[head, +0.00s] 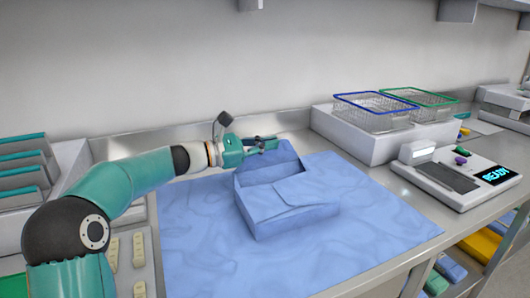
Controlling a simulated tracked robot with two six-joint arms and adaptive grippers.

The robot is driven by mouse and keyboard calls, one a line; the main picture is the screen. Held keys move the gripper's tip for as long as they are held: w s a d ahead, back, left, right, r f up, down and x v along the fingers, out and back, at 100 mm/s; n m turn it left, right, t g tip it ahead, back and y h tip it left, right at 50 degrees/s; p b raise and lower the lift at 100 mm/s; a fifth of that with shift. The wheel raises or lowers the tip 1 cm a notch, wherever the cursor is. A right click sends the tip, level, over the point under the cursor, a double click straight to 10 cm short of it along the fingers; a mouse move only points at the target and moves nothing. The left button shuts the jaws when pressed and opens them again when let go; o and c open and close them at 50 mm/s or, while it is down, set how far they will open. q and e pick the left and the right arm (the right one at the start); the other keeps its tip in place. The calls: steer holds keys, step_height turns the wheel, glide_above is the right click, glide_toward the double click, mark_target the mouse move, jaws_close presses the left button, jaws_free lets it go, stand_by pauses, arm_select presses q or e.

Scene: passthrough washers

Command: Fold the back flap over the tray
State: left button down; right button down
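The blue-wrapped tray (290,223) sits on a spread blue cloth (195,255) on the bench. A front flap (308,188) lies across the near part of its top. The back flap (277,163) stands up at the tray's far side. My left gripper (270,144) is at the top edge of the back flap, reaching in from the left. Its fingertips overlap that edge in the picture, and I cannot tell whether they are closed on the cloth. My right gripper is not in view.
Wire baskets with blue (375,118) and green rims stand on a pale block at the back right. Grey racks (22,165) stand at the left. Flat cloth in front of the tray is clear.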

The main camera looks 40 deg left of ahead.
arm_select(q)
steer(key=shift+s+d+f+m, duration=0.15)
steer(key=shift+d+f+m, duration=0.05)
steer(key=shift+d+m, duration=0.1)
steer(key=c, duration=1.4)
jaws_free()
steer(key=shift+a, duration=0.1)
steer(key=shift+r, duration=0.1)
steer(key=v, duration=1.2)
